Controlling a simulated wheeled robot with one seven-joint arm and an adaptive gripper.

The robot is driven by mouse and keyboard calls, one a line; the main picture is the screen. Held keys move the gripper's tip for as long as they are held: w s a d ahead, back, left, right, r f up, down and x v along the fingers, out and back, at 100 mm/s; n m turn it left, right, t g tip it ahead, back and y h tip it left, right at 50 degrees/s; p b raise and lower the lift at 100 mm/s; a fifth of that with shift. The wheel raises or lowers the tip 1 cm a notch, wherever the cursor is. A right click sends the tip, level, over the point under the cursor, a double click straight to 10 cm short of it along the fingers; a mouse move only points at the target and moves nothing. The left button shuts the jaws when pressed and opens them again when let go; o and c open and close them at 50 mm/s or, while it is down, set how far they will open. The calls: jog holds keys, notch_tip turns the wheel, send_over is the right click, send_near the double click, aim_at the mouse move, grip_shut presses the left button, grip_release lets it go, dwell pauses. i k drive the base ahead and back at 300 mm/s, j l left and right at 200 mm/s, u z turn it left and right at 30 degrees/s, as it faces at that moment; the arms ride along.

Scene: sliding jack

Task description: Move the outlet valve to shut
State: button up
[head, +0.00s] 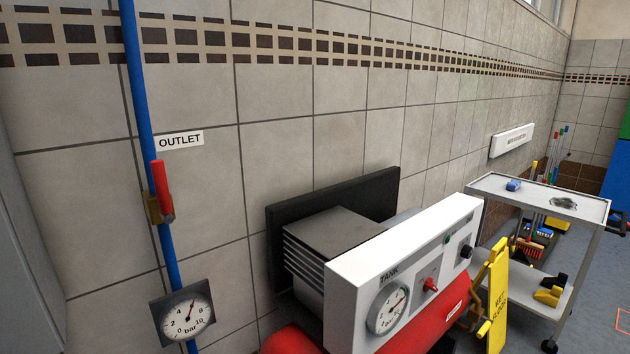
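The outlet valve is on a blue vertical pipe (143,100) at the left, against the tiled wall. Its red lever handle (162,187) points up, roughly in line with the pipe, above a brass body (155,208). A white label reading OUTLET (180,140) is on the wall to the right of the pipe, just above the handle. A round pressure gauge (187,316) sits on the pipe below the valve, its needle pointing up and slightly right. My gripper is not in view.
A compressor with a red tank (437,310) and white panel (400,270) stands at the lower middle. The panel carries a TANK gauge (388,308) and a red knob (430,285). A yellow floor sign (494,290) and a grey trolley (590,212) stand at the right.

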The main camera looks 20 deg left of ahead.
aim_at(158, 167)
jog(key=u, duration=1.55)
